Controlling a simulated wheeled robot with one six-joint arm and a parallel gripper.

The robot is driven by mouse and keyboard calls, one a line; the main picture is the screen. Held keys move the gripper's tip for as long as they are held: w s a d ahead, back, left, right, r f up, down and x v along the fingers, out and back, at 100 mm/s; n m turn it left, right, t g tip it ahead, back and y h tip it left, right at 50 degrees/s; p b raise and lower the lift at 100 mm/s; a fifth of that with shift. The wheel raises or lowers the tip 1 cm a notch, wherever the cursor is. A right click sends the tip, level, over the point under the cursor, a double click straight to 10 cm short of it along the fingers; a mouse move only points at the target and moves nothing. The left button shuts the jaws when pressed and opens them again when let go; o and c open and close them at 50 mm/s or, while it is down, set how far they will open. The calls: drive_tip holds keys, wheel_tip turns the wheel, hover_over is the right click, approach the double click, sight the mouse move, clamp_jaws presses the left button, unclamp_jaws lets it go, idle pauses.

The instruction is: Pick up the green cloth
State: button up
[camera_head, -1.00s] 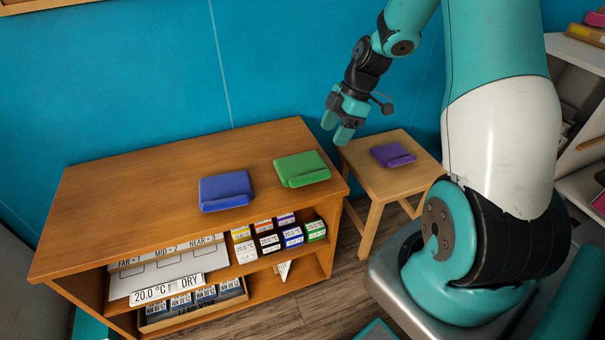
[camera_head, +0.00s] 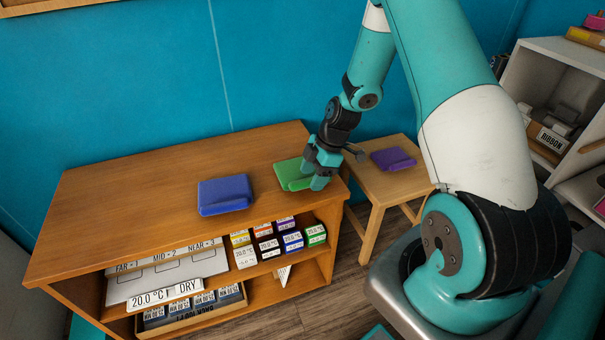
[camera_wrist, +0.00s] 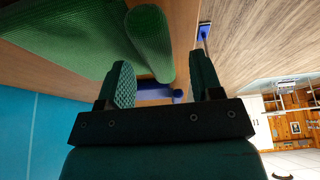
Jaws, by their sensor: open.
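The green cloth (camera_head: 288,173) lies folded with a rolled edge near the right end of the wooden cabinet top. My gripper (camera_head: 317,180) is at the cloth's right side and hides part of it. In the wrist view the cloth (camera_wrist: 75,28) fills the upper left. Its rolled edge (camera_wrist: 151,42) extends toward the gap between my open fingers, with the left finger close to it. I cannot tell whether a finger touches it.
A blue folded cloth (camera_head: 224,194) lies left on the cabinet top (camera_head: 130,195). A purple cloth (camera_head: 393,159) lies on a small wooden stool (camera_head: 385,182) to the right. Labelled boxes (camera_head: 268,246) fill the shelf below. The cabinet top's left part is clear.

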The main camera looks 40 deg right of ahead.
drive_tip(key=shift+c, duration=0.4)
drive_tip(key=c, duration=0.9)
